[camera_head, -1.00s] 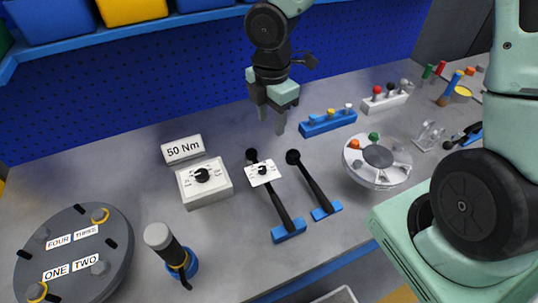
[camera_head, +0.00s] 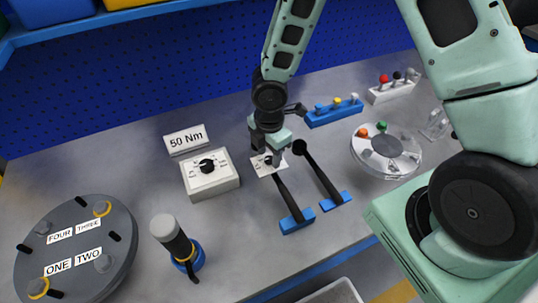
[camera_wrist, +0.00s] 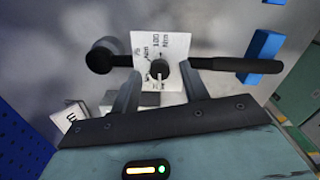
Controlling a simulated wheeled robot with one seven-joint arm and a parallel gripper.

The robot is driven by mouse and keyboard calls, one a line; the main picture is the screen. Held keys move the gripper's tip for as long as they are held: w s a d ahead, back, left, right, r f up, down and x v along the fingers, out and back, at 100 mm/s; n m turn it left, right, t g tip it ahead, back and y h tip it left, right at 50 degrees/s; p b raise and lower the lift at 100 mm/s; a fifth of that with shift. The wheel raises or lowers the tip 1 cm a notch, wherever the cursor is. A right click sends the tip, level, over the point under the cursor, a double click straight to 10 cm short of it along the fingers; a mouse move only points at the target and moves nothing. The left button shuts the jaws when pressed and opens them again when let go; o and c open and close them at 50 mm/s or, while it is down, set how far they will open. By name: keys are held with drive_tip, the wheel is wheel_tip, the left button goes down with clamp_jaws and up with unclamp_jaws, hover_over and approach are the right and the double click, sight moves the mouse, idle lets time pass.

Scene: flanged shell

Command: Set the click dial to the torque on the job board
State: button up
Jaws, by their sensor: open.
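The job board (camera_head: 187,139) is a white sign reading "50 Nm" at the back left. A small white dial plate (camera_head: 259,170) with a black knob lies over one black-handled wrench (camera_head: 288,200). In the wrist view the plate (camera_wrist: 147,45) carries Nm marks, and its knob (camera_wrist: 158,69) sits between my fingertips. My gripper (camera_head: 270,157) is open over this plate, one finger to each side of the knob; contact cannot be told. It also shows in the wrist view (camera_wrist: 160,72). My fingers partly hide the plate in the head view.
A white box (camera_head: 212,183) with another black dial knob stands left of my gripper. A second wrench (camera_head: 322,172) lies to the right. A round grey turntable (camera_head: 105,215), a dark upright tool (camera_head: 176,240), a blue rack (camera_head: 330,115) and a silver disc (camera_head: 360,160) stand around.

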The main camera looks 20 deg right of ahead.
drive_tip(key=shift+f, duration=0.35)
clamp_jaws()
drive_tip(key=m+b, duration=0.2)
drive_tip(key=m, duration=0.3)
drive_tip(key=shift+f+m, duration=0.1)
drive_tip(key=shift+m, duration=0.2)
drive_tip(key=m+b, duration=0.2)
drive_tip(key=m, duration=0.4)
idle(0.5)
